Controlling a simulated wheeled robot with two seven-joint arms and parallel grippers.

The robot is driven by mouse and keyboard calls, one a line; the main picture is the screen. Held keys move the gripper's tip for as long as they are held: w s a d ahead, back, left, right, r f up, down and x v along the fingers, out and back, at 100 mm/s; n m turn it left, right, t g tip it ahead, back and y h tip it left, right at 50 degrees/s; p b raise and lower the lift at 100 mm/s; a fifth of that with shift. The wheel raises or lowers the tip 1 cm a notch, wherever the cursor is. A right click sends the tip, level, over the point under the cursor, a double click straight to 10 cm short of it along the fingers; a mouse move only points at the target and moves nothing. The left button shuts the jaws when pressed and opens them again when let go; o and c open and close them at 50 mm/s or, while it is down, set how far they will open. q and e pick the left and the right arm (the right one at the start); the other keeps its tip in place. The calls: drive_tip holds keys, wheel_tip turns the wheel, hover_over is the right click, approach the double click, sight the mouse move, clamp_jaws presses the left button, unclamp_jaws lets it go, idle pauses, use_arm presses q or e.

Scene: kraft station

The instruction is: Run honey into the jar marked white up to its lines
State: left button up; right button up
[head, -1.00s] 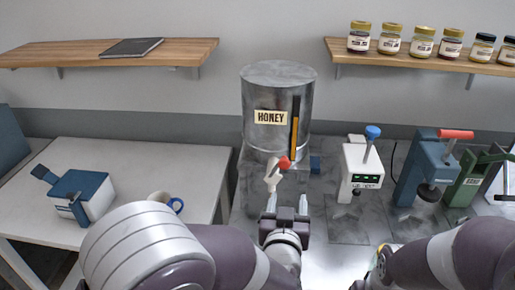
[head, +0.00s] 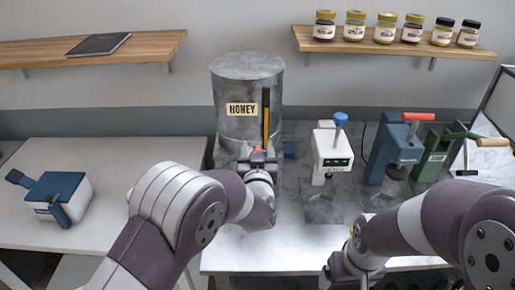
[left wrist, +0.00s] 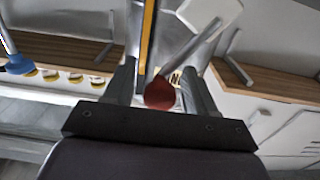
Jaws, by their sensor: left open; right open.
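The grey metal honey tank (head: 247,95) stands at the back of the worktop, with a HONEY label and an upright yellow-and-black gauge strip. Its tap has a red knob (head: 257,149), mostly hidden by my left gripper (head: 258,158) in the head view. In the left wrist view the red knob (left wrist: 160,94) sits between the two open fingers of my left gripper (left wrist: 162,88); I cannot tell whether they touch it. Several lidded jars (head: 384,29) stand on the right wall shelf; their labels are too small to read.
Right of the tank stand a white device (head: 331,150) with a blue knob, a blue press (head: 398,145) with a red handle, and a green press (head: 433,155). A blue-and-white device (head: 60,198) sits on the left table.

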use_arm(q)
clamp_jaws()
drive_tip(key=shift+d+f, duration=0.15)
drive_tip(key=shift+f, duration=0.05)
idle(0.5)
drive_tip(key=shift+d+f+m+b, duration=0.2)
drive_tip(key=shift+d+f+m, duration=0.5)
drive_tip(key=shift+m, duration=0.65)
drive_tip(key=shift+d+f+m+b, duration=0.2)
drive_tip(key=shift+d+f+m, duration=0.45)
drive_tip(key=shift+m, duration=0.75)
drive_tip(key=shift+d+f+m+b, duration=0.2)
drive_tip(key=shift+d+f+m, duration=0.25)
drive_tip(key=shift+f+m, duration=0.7)
drive_tip(key=shift+r, duration=0.2)
